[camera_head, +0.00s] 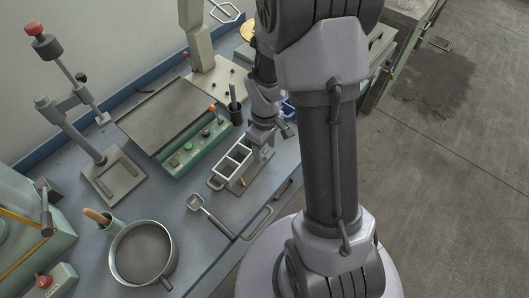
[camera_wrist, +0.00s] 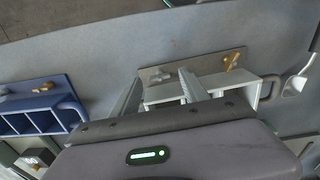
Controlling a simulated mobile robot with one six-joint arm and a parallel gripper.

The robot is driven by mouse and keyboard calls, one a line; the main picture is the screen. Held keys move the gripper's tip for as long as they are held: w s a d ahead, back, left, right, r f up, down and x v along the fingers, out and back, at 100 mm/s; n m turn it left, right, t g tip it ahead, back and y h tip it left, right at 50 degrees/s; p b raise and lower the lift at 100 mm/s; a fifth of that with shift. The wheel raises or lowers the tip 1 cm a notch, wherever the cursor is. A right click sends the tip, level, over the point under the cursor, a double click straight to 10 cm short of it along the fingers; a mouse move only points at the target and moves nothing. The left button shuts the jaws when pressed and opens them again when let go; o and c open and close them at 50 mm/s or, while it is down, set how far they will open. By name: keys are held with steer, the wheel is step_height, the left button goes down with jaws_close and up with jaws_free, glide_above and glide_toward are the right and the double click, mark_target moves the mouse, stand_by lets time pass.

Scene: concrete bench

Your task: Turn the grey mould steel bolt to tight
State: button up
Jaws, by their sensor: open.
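The grey mould (camera_head: 217,182) stands on the bench in the head view, partly behind my arm. In the wrist view the mould (camera_wrist: 215,88) is a pale open box fixed to a flat plate. Its steel bolt (camera_wrist: 159,76) shows as a small grey piece near the plate's left end. A brass bolt (camera_wrist: 232,60) sits near the right end. My gripper (camera_wrist: 162,83) is open, with one finger on each side of the steel bolt in this view. I cannot tell whether the fingers touch it, nor how far it is turned. In the head view the fingertips are hard to make out.
A blue mould (camera_wrist: 38,118) with its own bolts stands to the left in the wrist view. Bare bench lies beside the ladle.

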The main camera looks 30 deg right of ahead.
steer(key=shift+f, duration=0.55)
steer(key=shift+c, duration=0.4)
jaws_close()
steer(key=shift+m, duration=0.8)
steer(key=shift+o, duration=0.4)
jaws_free()
steer(key=shift+r, duration=0.1)
